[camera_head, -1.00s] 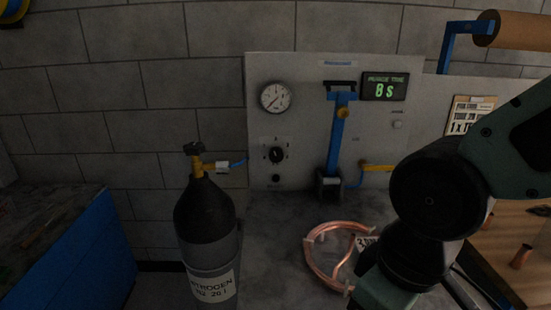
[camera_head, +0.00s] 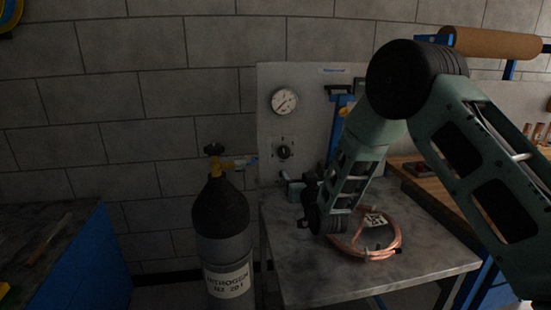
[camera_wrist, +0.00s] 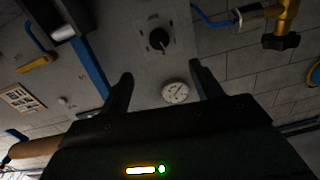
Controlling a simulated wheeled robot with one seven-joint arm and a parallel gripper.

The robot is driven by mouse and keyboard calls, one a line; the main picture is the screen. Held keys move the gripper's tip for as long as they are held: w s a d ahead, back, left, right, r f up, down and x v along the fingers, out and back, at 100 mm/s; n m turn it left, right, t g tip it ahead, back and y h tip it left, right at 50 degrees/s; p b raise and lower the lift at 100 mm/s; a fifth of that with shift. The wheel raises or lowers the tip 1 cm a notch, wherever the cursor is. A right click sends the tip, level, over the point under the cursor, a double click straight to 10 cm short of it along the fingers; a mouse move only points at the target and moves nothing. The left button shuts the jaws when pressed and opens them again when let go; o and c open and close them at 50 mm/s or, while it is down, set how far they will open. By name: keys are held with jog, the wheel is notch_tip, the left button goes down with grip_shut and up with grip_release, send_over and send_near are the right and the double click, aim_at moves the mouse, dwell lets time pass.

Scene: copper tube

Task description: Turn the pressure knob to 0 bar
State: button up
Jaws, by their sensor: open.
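The black pressure knob (camera_head: 284,152) sits on the grey panel (camera_head: 268,90), below the round white gauge (camera_head: 284,101). In the wrist view, which is upside down, the knob (camera_wrist: 158,40) shows with a pale pointer line, beyond the fingertips and apart from them. The gauge (camera_wrist: 176,92) shows between the fingers. My gripper (camera_head: 289,184) is in front of the panel, just below the knob in the head view. Its two fingers (camera_wrist: 163,85) are spread apart with nothing between them. The scale around the knob is too small to read.
A nitrogen cylinder (camera_head: 222,222) with a brass valve stands left of the panel. A copper coil (camera_head: 365,250) with a tag lies on the grey bench (camera_head: 430,268) below my arm. A blue lever device (camera_head: 335,125) is right of the knob, partly hidden by my arm.

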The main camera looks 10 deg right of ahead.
aim_at(285, 154)
jog(key=w+p, duration=0.4)
jog(key=w, duration=1.3)
jog(key=shift+w+a, duration=0.15)
jog(key=shift+w, duration=0.1)
jog(key=c, duration=1)
